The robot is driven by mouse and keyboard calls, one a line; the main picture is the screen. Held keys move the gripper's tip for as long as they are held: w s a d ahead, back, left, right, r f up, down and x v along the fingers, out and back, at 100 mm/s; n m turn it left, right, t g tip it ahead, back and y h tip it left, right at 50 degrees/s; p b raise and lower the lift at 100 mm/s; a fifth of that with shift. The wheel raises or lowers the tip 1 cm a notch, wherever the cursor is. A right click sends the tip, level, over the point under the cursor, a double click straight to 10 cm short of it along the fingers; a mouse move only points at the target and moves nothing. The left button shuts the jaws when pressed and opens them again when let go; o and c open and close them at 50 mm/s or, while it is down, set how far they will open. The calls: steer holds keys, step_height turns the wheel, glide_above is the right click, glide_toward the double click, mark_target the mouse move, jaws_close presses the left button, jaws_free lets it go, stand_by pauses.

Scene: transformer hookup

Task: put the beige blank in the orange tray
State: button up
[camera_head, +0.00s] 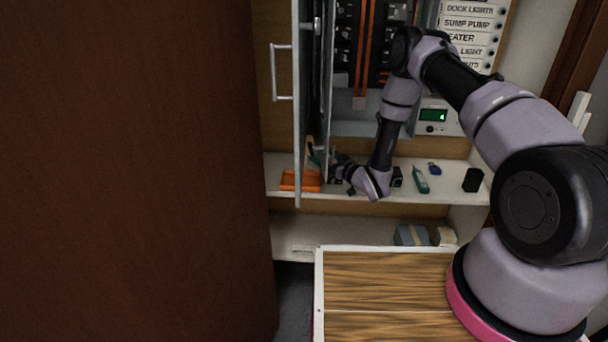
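The orange tray (300,180) sits at the left end of the upper shelf, partly behind the open cabinet door's edge. My gripper (336,172) is low over this shelf, just right of the tray, pointing left. It is small and dark here, and I cannot tell whether its fingers are open or shut, or whether they hold anything. I cannot make out a beige blank for certain at the gripper or in the tray. A beige block (445,236) lies on the lower shelf at the right, but I cannot tell whether it is the blank.
A teal tool (420,180), a blue item (433,168) and a black block (473,180) stand on the upper shelf, right of my gripper. A grey-blue box (411,235) is on the lower shelf.

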steer(key=a, duration=0.2)
steer(key=a+f, duration=0.1)
steer(key=a, duration=0.1)
steer(key=a+f, duration=0.1)
steer(key=a, duration=0.1)
steer(key=shift+w+a+f, duration=0.1)
step_height(320, 180, down, 4)
steer(key=shift+a+f, duration=0.3)
steer(key=shift+f, duration=0.1)
steer(key=shift+f, duration=0.15)
steer(key=o, duration=1.5)
